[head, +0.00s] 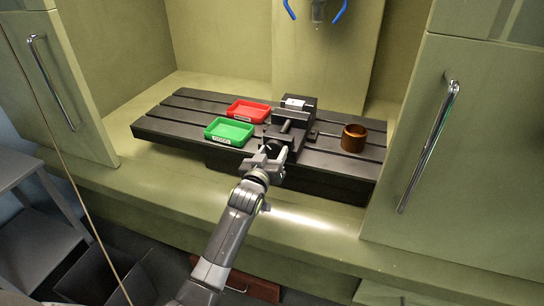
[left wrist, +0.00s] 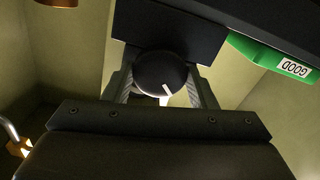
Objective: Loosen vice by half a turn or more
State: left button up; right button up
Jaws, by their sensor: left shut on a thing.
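A dark vice (head: 293,122) with a pale block (head: 294,103) on its top stands on the slotted black table. My left gripper (head: 268,157) is at the front of the vice. In the left wrist view my left gripper (left wrist: 163,90) has its two fingers on either side of a round black knob (left wrist: 162,73) with a white mark, and is shut on it. The mark points down and slightly right in that view. My right gripper is not in view.
A green tray (head: 213,138) labelled GOOD and a red tray (head: 233,116) stand left of the vice. A copper-brown ring (head: 354,138) stands to its right. Cabinet doors with metal handles (head: 428,146) flank the table (head: 162,127).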

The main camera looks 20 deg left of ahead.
pick_arm(q)
jog(key=n, duration=0.4)
jog(key=n+b, duration=0.1)
jog(key=n, duration=0.1)
jog(key=shift+f+n, duration=0.25)
jog(key=shift+n, duration=0.05)
jog(key=n, duration=0.3)
jog(key=shift+n+b, duration=0.3)
jog(key=n, duration=0.3)
jog(key=shift+n, duration=0.3)
jog(key=n+b, duration=0.1)
jog(key=n, duration=1.3)
jog(key=shift+r, duration=0.1)
jog(key=o, duration=1)
jog(key=shift+r, duration=0.1)
jog(key=shift+c, duration=0.2)
